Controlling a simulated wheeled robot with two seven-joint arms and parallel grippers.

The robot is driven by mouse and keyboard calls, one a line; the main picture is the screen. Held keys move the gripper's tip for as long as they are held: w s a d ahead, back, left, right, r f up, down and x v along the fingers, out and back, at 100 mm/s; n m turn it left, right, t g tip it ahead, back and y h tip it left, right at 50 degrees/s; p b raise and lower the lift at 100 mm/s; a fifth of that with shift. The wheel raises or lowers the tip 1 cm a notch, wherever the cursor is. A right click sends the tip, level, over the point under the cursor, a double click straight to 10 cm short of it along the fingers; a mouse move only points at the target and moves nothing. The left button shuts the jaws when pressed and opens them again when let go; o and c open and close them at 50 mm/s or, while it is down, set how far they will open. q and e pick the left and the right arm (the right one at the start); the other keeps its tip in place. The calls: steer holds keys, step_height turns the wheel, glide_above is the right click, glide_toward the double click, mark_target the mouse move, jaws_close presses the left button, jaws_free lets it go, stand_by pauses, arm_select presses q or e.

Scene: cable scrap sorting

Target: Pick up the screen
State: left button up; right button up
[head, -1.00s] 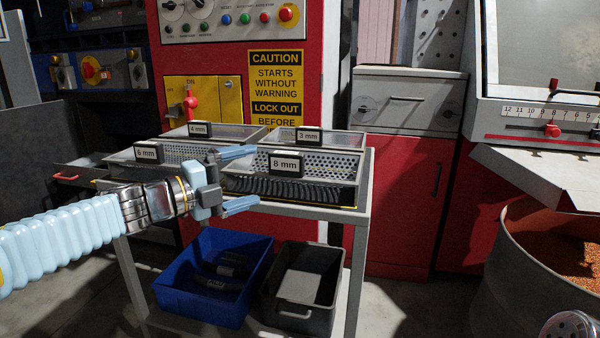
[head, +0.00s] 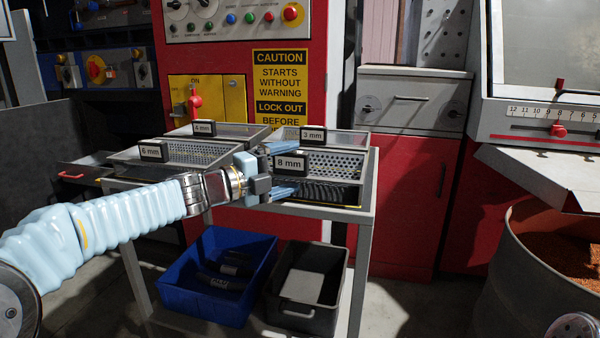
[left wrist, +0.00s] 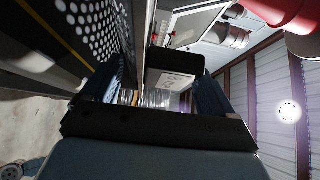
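Four-sided perforated metal screens stand on the table, labelled 4 mm (head: 204,128), 3 mm (head: 313,134), 6 mm (head: 153,151) and 8 mm. My left gripper (head: 292,170) is open at the left part of the 8 mm screen, one finger above and one below the label in the head view. In the left wrist view, the label (left wrist: 175,66) shows between the spread fingers; contact cannot be told.
A blue bin (head: 180,301) with dark pieces and a grey bin (head: 273,309) with a pale sheet stand on the lower shelf. A red machine (head: 240,55) stands behind the table (head: 362,215). A drum (head: 515,275) of orange-brown granules is at right.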

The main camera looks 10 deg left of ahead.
arm_select(q)
jaws_close()
steer(key=shift+r, duration=0.15)
stand_by(0.4)
steer(key=shift+r, duration=0.1)
